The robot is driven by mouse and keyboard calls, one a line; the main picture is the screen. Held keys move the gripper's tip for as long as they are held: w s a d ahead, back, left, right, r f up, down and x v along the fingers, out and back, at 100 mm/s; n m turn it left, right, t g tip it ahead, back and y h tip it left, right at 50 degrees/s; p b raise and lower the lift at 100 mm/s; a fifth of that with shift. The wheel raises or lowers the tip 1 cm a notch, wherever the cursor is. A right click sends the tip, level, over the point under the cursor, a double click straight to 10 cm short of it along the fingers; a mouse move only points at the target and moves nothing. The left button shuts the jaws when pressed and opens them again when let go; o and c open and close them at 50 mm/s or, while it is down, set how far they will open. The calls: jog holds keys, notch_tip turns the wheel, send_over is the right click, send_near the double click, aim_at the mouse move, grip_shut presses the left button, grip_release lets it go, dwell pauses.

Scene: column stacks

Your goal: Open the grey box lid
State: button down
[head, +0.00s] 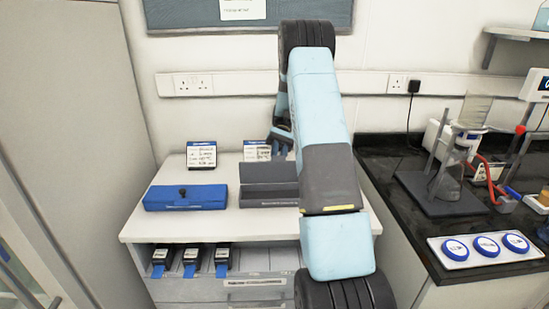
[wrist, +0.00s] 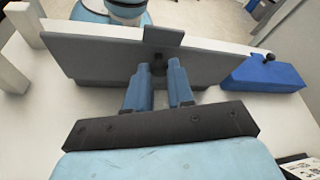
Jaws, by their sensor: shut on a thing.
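The grey box (head: 270,203) stands on the white cabinet top, right of the blue box. Its lid (head: 268,172) is raised at the back of the box, roughly upright, and its inner side faces the head camera. In the wrist view the outer face of the lid (wrist: 90,60) fills the middle, with a dark knob (wrist: 160,58) on it. My gripper (wrist: 161,72) is shut on this knob from behind the lid. In the head view my arm covers the right end of the box, and the fingertips are hidden.
A closed blue box (head: 186,197) with a black knob is at the left; it also shows in the wrist view (wrist: 265,73). Label cards (head: 202,154) stand behind the boxes. A black bench (head: 410,170) with glassware is at the right. The cabinet front edge is clear.

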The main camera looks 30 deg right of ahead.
jog(key=c, duration=1)
grip_release()
jog(key=shift+r, duration=0.15)
jog(key=shift+r, duration=1.35)
jog(key=shift+s+a+r, duration=0.2)
jog(key=shift+s+r, duration=0.65)
jog(key=shift+r, duration=0.15)
jog(key=shift+s+a+r, duration=0.2)
jog(key=shift+s+r, duration=0.6)
jog(key=shift+r, duration=0.2)
jog(key=shift+s+a+r, duration=0.2)
jog(key=shift+s+r, duration=0.65)
jog(key=shift+r, duration=0.15)
jog(key=shift+s+a+r, duration=0.35)
jog(key=shift+s+r, duration=0.3)
jog(key=shift+s, duration=0.75)
jog(key=shift+s+a+r, duration=0.35)
jog(key=shift+s+r, duration=0.3)
jog(key=shift+s, duration=0.8)
jog(key=shift+s+a+r, duration=0.35)
jog(key=shift+s+r, duration=0.3)
jog(key=shift+s, duration=0.75)
